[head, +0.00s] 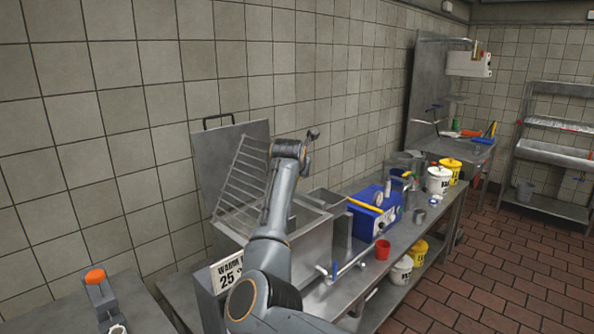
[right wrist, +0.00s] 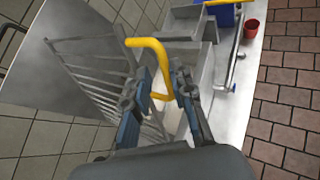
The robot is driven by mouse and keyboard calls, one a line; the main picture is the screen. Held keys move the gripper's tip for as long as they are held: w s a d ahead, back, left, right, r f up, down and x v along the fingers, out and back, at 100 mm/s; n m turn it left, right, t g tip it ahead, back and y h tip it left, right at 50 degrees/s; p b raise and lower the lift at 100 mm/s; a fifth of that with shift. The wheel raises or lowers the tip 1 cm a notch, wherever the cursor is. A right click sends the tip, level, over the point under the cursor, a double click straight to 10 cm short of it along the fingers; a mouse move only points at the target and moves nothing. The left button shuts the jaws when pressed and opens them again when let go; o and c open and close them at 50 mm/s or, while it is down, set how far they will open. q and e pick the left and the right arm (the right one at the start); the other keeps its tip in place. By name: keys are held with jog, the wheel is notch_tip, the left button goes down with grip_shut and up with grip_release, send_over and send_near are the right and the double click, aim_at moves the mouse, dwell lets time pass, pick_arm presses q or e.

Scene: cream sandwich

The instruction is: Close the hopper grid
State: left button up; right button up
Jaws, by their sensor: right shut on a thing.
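The hopper grid (head: 240,178), a rack of thin metal bars, stands raised and tilted above the steel hopper (head: 312,222) in the head view. The raised grid also shows in the right wrist view (right wrist: 100,72). A grey metal lid panel (head: 206,158) stands upright behind it. My right gripper (right wrist: 162,88) is shut on the yellow handle (right wrist: 148,42), which passes between its fingers beside the grid. In the head view my right arm covers part of the grid and hopper, and the handle is hidden. My left gripper is not in view.
A blue machine (head: 370,220), a red cup (head: 382,249) and buckets stand to the right along the steel counter. A sign (head: 228,274) is on the hopper's front. A grey item with an orange top (head: 95,277) is at the lower left. Tiled floor (head: 480,270) lies clear at right.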

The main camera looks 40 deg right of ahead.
jog(key=shift+a, duration=0.1)
jog(key=b+v, duration=0.3)
jog(key=v, duration=1.2)
jog(key=shift+r+b, duration=0.4)
jog(key=shift+r, duration=0.1)
dwell(0.5)
jog(key=shift+s, duration=0.1)
jog(key=shift+b, duration=0.3)
dwell(0.3)
